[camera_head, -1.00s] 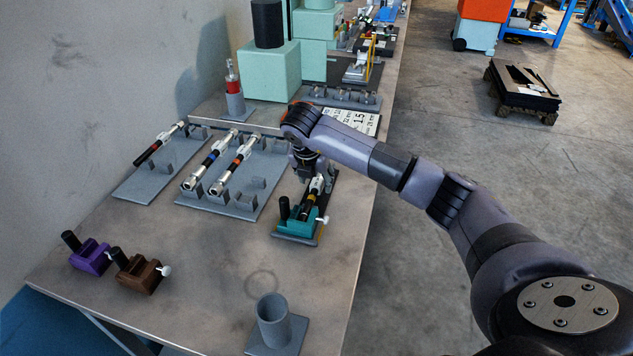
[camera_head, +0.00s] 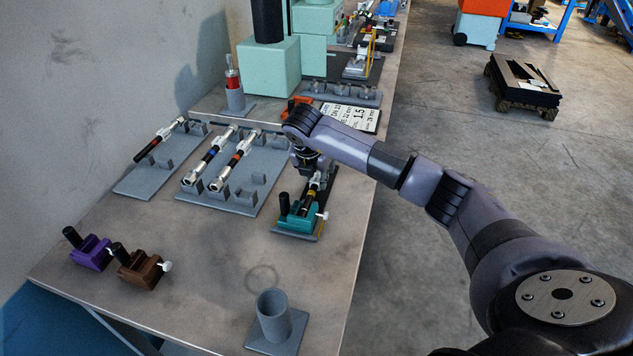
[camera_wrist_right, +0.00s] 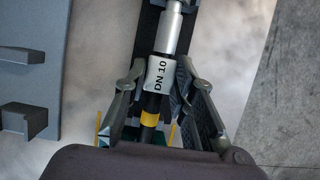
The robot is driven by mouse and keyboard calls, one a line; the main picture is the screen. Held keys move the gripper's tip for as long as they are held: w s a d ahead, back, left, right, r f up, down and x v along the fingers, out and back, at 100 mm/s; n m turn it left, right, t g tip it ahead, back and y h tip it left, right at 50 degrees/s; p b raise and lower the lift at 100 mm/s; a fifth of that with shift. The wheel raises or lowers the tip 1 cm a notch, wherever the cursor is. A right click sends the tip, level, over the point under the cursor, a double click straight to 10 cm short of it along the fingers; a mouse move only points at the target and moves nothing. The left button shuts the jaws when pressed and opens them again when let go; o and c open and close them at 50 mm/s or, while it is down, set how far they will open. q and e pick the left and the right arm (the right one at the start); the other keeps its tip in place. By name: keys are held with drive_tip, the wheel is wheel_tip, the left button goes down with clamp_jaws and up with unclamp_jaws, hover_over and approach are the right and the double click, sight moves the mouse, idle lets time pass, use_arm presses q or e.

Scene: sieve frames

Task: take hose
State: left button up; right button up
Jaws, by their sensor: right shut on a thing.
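The hose (camera_wrist_right: 150,103) is black with a yellow band, a white "DN 10" label and a silver end fitting. It lies in a teal holder (camera_head: 294,219) with a black knob and a white side screw, on a dark base plate near the table's right edge. My right gripper (camera_wrist_right: 160,80) comes down over the hose from above and is shut on it around the labelled part. In the head view my right gripper (camera_head: 311,168) partly hides the hose's far end. My left gripper is not in view.
Grey racks (camera_head: 226,198) with other hoses stand left of the holder. Purple (camera_head: 92,254) and brown (camera_head: 140,270) holders and a grey cup (camera_head: 273,316) stand nearer. A printed sign (camera_head: 350,116) and mint blocks (camera_head: 268,70) are behind. The table's front middle is clear.

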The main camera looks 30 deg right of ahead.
clamp_jaws()
drive_tip(key=shift+r, duration=0.2)
